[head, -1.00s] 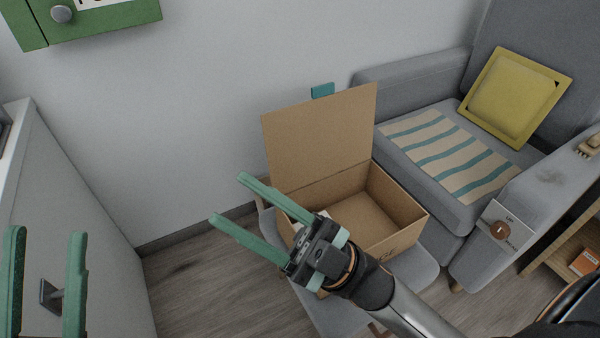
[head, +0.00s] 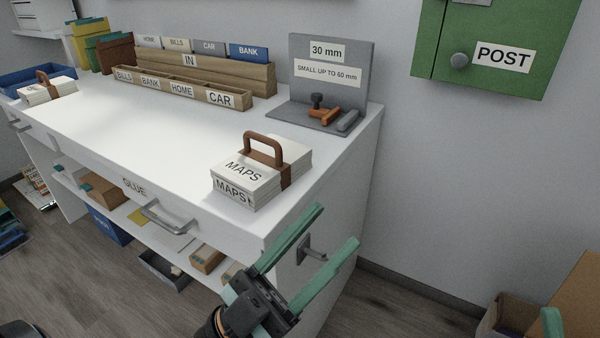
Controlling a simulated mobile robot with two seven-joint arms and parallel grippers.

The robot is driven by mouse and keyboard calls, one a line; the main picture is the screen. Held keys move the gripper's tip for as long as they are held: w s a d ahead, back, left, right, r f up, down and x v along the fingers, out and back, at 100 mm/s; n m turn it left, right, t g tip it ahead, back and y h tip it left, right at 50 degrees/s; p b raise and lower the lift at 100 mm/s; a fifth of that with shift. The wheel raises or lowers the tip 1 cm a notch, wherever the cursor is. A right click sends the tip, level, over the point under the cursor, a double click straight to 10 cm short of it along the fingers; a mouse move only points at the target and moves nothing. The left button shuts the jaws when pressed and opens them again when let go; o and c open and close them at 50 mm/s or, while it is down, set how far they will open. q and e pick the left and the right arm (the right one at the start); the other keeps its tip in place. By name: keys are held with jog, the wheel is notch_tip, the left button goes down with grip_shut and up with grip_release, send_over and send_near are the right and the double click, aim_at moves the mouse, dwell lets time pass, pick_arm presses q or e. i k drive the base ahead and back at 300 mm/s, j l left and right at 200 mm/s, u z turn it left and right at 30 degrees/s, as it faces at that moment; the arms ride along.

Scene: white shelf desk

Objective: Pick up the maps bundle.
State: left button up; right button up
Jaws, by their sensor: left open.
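The maps bundle (head: 240,172) is a pale, flat stack labelled MAPS on its top and front, with a brown strap and an upright brown handle. It lies on the white desk top (head: 150,122) close to the right front corner. My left gripper (head: 338,224) has green fingers that are open and empty. It is in front of the desk's right end, below and to the right of the bundle in the picture, and apart from it. Only one green fingertip of my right gripper (head: 552,322) shows at the bottom right edge.
Behind the bundle are a wooden sorter (head: 190,95) with labelled slots and a grey gauge stand (head: 328,75) with stamps. Another strapped bundle (head: 48,92) lies at the far left. A drawer handle (head: 165,218) juts from the front. A green POST box (head: 500,50) hangs right.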

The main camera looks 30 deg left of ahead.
aim_at(254, 175)
jog(key=u, duration=1.15)
